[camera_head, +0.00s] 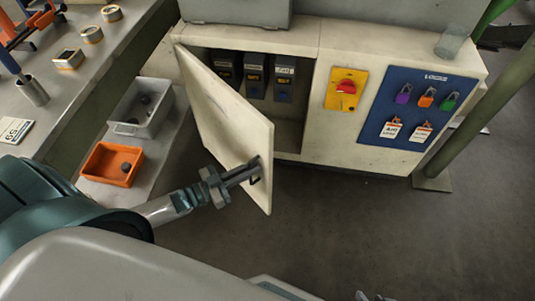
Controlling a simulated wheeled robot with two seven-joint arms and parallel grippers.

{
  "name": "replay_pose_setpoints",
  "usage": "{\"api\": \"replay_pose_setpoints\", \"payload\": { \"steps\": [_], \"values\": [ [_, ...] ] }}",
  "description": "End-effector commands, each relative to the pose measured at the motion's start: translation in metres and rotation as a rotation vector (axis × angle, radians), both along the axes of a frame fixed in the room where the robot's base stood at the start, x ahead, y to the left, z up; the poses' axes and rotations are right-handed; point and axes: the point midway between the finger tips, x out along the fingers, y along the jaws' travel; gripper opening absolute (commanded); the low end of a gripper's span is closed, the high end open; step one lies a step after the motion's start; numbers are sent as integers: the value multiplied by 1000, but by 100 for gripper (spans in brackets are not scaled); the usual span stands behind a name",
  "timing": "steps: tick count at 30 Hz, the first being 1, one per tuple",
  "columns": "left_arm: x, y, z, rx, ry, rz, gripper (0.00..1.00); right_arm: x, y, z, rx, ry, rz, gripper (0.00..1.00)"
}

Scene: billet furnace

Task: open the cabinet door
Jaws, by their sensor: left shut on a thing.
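The cabinet (318,110) is cream-coloured and stands at the back. Its door (222,112) stands partly open, swung out toward me from the left side of the opening. Several dark switch units (254,76) show inside. My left gripper (253,170) is shut on the dark door handle (257,179) near the door's free edge; the gripper partly hides the handle. At the bottom edge a small piece of what looks like my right gripper (370,296) shows. Most of it is cut off, so its jaws cannot be judged.
A yellow plate with a red rotary switch (346,88) and a blue board with padlocks (415,110) are on the cabinet front. A grey bin (126,128) and an orange bin (98,172) stand left of the door. A green post (484,118) stands right. Floor before the cabinet is clear.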

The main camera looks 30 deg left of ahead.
Motion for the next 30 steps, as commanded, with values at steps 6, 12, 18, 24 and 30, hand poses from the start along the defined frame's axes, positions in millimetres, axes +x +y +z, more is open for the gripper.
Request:
{"api": "replay_pose_setpoints", "payload": {
  "steps": [6,12,18,24,30],
  "values": [
    [-54,36,-2,4,4,-134,0,1,1,-1,3,-4,1,31],
    [-93,69,-1,1,4,-125,0,0,2,0,4,-5,0,31],
    [-119,97,0,0,1,-124,0,0,1,0,4,-2,0,31],
    [-130,111,0,1,-1,-125,0,-1,1,0,1,0,0,31],
    [-131,113,0,-1,-2,-125,0,-1,1,0,1,1,0,31]
  ]
}}
